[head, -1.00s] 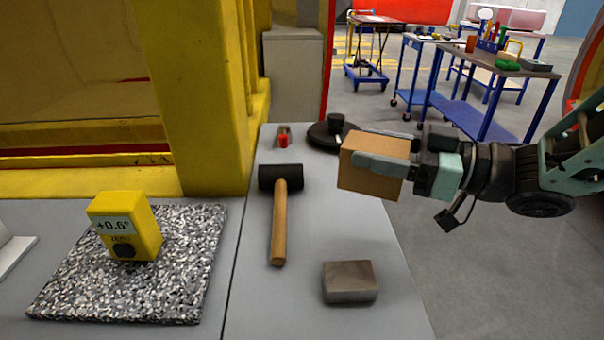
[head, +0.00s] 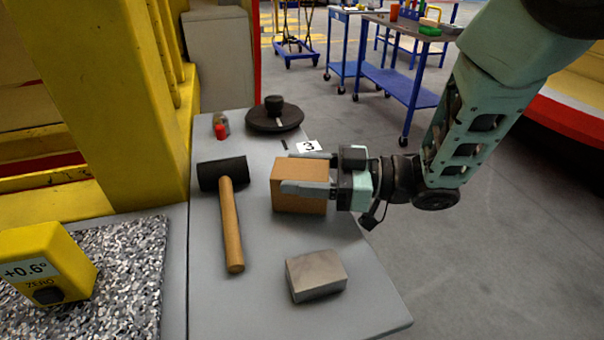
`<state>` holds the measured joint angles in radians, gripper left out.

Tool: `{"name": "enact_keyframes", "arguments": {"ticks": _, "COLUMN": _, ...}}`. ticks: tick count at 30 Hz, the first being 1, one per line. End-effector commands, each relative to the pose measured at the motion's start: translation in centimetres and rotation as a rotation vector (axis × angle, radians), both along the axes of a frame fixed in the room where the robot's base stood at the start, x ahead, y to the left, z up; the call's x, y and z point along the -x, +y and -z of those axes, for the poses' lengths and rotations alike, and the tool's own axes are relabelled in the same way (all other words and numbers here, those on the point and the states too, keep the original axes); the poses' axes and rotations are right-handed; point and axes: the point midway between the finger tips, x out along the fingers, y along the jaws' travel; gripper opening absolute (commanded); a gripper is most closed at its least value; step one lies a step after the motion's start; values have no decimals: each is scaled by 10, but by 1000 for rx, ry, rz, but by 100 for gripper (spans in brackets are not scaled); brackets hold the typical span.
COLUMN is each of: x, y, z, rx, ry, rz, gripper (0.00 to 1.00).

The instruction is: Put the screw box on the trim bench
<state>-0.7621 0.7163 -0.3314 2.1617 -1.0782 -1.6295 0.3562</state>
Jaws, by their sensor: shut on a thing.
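The screw box, a plain brown cardboard box (head: 299,203), is between the fingers of my gripper (head: 308,172) in the head view. My gripper reaches in from the right and is shut on the box. The box is over the right part of a grey bench top (head: 262,290), right of the mallet. I cannot tell whether its underside touches the bench. No sign names this bench as the trim bench.
A black mallet with a wooden handle (head: 231,225) lies left of the box. A grey metal block (head: 316,275) is in front. A dark round disc (head: 275,116) and a small red-tipped item (head: 220,127) are behind. A yellow level gauge (head: 45,265) stands on a speckled slab (head: 125,290).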

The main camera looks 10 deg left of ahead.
Motion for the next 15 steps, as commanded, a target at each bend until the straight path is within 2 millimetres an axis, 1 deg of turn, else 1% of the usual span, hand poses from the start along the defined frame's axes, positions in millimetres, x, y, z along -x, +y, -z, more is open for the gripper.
{"name": "enact_keyframes", "arguments": {"ticks": 2, "x": 0, "y": 0, "z": 4, "rx": -2, "ry": -1, "rz": -1, "gripper": 18}}
{"name": "enact_keyframes", "arguments": {"ticks": 9, "x": 0, "y": 0, "z": 4, "rx": -4, "ry": -2, "rz": 0, "gripper": 18}}
{"name": "enact_keyframes", "arguments": {"ticks": 14, "x": 0, "y": 0, "z": 9, "rx": -4, "ry": -2, "rz": 0, "gripper": 18}}
{"name": "enact_keyframes", "arguments": {"ticks": 15, "x": 0, "y": 0, "z": 8, "rx": -1, "ry": -2, "rz": 0, "gripper": 66}}
